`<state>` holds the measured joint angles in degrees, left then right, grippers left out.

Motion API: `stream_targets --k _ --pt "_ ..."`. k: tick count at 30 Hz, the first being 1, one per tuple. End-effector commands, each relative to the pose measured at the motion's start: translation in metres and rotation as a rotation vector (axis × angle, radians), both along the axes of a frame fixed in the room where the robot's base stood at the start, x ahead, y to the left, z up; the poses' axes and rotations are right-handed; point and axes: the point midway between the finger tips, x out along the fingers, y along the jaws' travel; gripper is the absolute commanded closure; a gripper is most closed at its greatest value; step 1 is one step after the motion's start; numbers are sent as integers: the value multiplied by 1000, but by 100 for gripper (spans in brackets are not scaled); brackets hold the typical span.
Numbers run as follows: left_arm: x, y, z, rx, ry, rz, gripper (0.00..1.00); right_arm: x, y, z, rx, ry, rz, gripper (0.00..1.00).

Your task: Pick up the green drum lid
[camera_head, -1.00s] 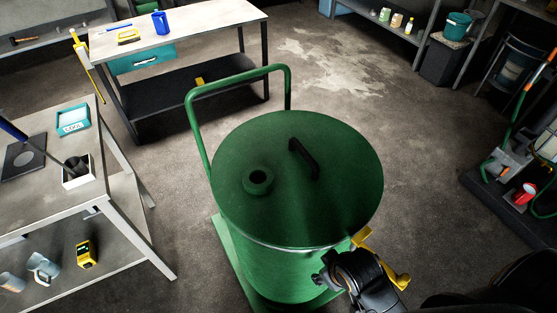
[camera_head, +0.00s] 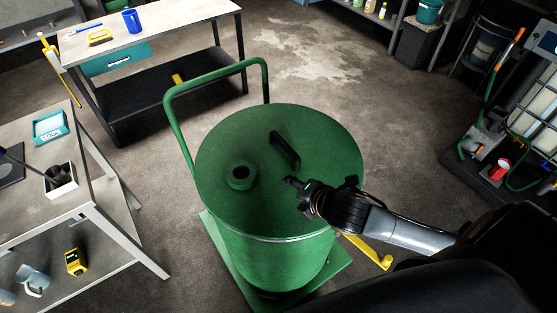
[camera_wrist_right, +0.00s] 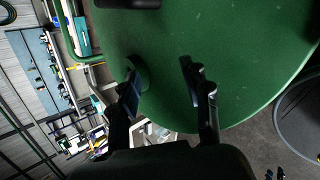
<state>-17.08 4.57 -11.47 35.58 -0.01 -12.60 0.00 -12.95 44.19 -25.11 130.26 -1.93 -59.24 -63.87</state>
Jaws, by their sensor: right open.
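The green drum lid (camera_head: 222,150) lies on top of the green drum (camera_head: 275,262) in the middle of the head view. It has a black bar handle (camera_head: 285,150) and a round raised port (camera_head: 241,177). My right gripper (camera_head: 290,183) is above the lid's right half, a little nearer than the handle and apart from it. In the right wrist view the lid (camera_wrist_right: 235,50) fills the upper part, and the gripper's two fingers (camera_wrist_right: 160,72) are spread with nothing between them. The handle (camera_wrist_right: 127,3) shows there at the top edge. My left gripper is not in view.
The drum stands on a green trolley whose tall handle (camera_head: 180,130) rises behind its left side. A workbench (camera_head: 125,225) is at left, another table (camera_head: 160,25) behind. A yellow lever (camera_head: 372,252) is at the drum's right. Floor behind the drum is clear.

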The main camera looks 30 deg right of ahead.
Motion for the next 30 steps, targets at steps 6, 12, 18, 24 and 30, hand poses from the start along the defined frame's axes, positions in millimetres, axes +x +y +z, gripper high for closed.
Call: stream_targets --k 6,12,18,24,30 --pt "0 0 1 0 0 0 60 39 -39 23 -568 -154 523 53" --pt "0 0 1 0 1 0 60 51 -64 35 -864 -209 768 53" --pt "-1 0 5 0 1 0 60 64 -68 32 -921 -219 813 53" --pt "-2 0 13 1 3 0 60 96 -62 11 -917 -218 810 53" --pt "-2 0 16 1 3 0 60 119 -59 -6 -918 -218 812 53"
